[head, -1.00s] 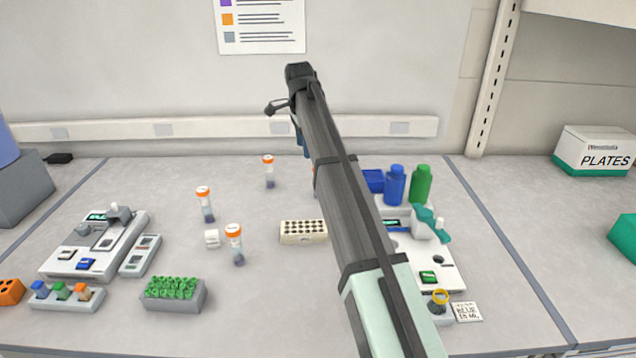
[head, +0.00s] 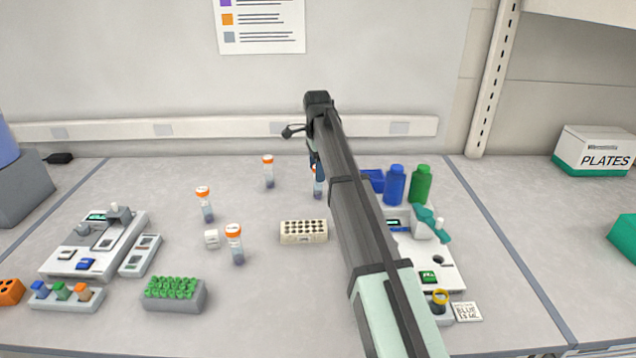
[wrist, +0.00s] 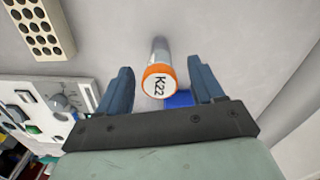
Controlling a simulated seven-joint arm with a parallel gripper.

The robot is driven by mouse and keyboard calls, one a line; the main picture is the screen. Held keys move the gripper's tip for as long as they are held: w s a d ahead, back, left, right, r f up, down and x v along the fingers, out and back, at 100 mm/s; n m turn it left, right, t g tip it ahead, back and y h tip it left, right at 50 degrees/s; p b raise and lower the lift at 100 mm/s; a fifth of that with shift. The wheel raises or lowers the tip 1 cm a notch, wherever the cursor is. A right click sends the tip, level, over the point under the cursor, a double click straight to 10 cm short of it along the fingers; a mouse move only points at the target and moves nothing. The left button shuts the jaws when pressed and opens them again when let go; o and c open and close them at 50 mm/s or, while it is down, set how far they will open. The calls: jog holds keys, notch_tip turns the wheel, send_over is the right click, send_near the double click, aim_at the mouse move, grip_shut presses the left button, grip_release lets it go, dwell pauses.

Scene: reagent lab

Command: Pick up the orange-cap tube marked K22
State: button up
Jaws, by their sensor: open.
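The orange-cap tube marked K22 (wrist: 160,80) stands between the two blue fingers of my gripper (wrist: 160,92) in the wrist view, with its white cap label facing the camera. The fingers are apart, with a gap on each side of the cap. In the head view the tube (head: 318,190) is upright on the bench and partly hidden behind my arm. My gripper (head: 317,165) there is at the tube's top, largely hidden by the arm. Other orange-cap tubes stand to the left: one at the back (head: 269,172), one further left (head: 205,205) and one in front (head: 236,245).
A cream perforated block (head: 303,232) lies in front of the K22 tube. A blue bin (head: 372,181), blue bottle (head: 395,186) and green bottle (head: 421,184) stand close on its right. A green-topped rack (head: 173,294) is at front left. Bench space left of the tube is clear.

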jog(key=shift+d+f, duration=0.1)
jog(key=shift+f, duration=2.5)
jog(key=c, duration=1.1)
